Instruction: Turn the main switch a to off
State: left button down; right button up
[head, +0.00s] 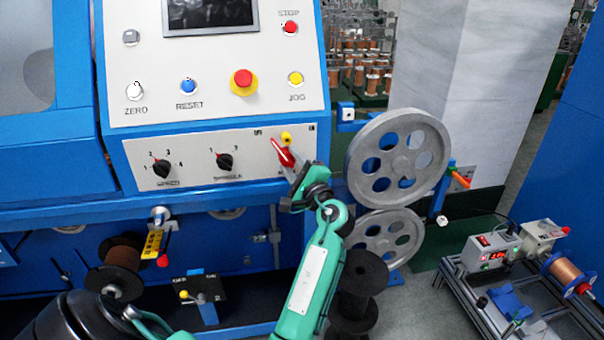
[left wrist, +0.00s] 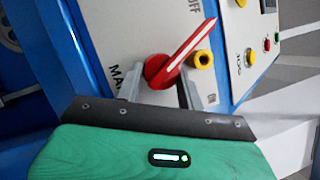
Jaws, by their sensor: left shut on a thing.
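The main switch (head: 284,155) is a red pointer knob at the right end of the grey lower panel. In the head view its pointer leans to the upper left, toward small lettering. In the left wrist view the red switch (left wrist: 180,57) has a long pointer aimed up and right, near letters ending in "FF"; "MA" shows beside it. My left gripper (head: 293,172) is at the switch, with its fingers (left wrist: 158,88) on either side of the red base, shut on it. The fingers partly hide the switch and its label. My right gripper is not in view.
A yellow part (head: 286,138) sits close beside the switch pointer. Black selector knobs (head: 224,161) are further left on the panel. A red-and-yellow emergency button (head: 243,82) is above. Large grey pulleys (head: 397,157) stand close to the right of the panel.

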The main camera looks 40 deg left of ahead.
pick_arm(q)
jog(key=shift+n+g, duration=0.4)
jog(key=shift+n, duration=0.3)
jog(key=shift+n+g+b, duration=0.3)
jog(key=shift+n, duration=0.4)
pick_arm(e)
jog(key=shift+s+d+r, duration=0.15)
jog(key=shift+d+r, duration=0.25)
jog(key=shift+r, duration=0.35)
pick_arm(q)
jog(key=shift+r+n+h, duration=0.1)
jog(key=shift+n+h, duration=0.2)
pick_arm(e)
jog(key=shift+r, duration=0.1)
